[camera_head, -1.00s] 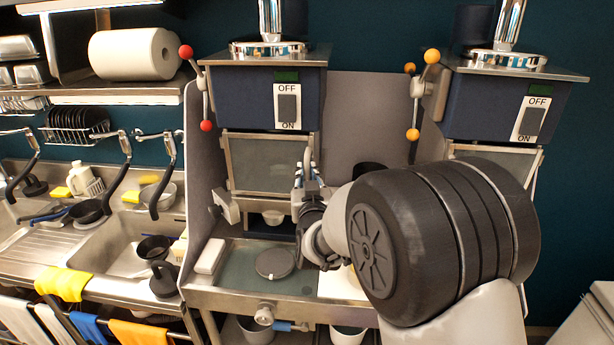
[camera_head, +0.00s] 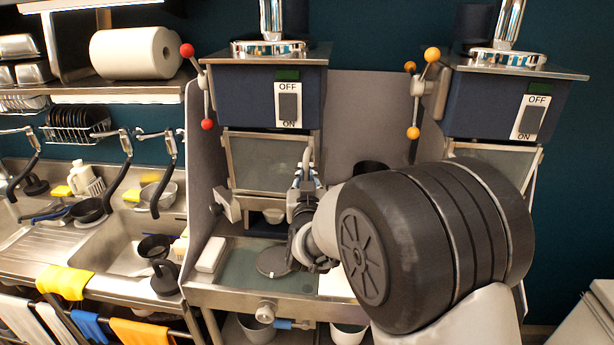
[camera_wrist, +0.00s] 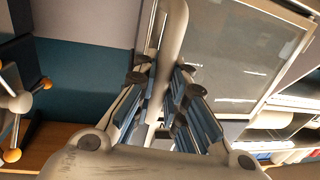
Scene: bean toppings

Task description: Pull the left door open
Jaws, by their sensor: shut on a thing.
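The left door (camera_head: 258,160) is a framed grey glass panel below the left blue machine box. It also shows in the wrist view (camera_wrist: 225,60), tilted across the upper right. Its pale curved handle (camera_wrist: 176,25) runs between my fingers; in the head view the handle (camera_head: 308,156) stands at the door's right edge. My gripper (camera_head: 306,183) is shut on this handle, with fingers on both sides of it in the wrist view (camera_wrist: 165,88). The door looks shut or nearly so. My arm hides part of the area right of it.
Below the door is a counter (camera_head: 235,285) with a dark round disc (camera_head: 273,261) and a white block (camera_head: 211,254). A lever with red balls (camera_head: 206,90) hangs left of the door. A second machine (camera_head: 510,105) stands at the right. A sink (camera_head: 115,250) lies to the left.

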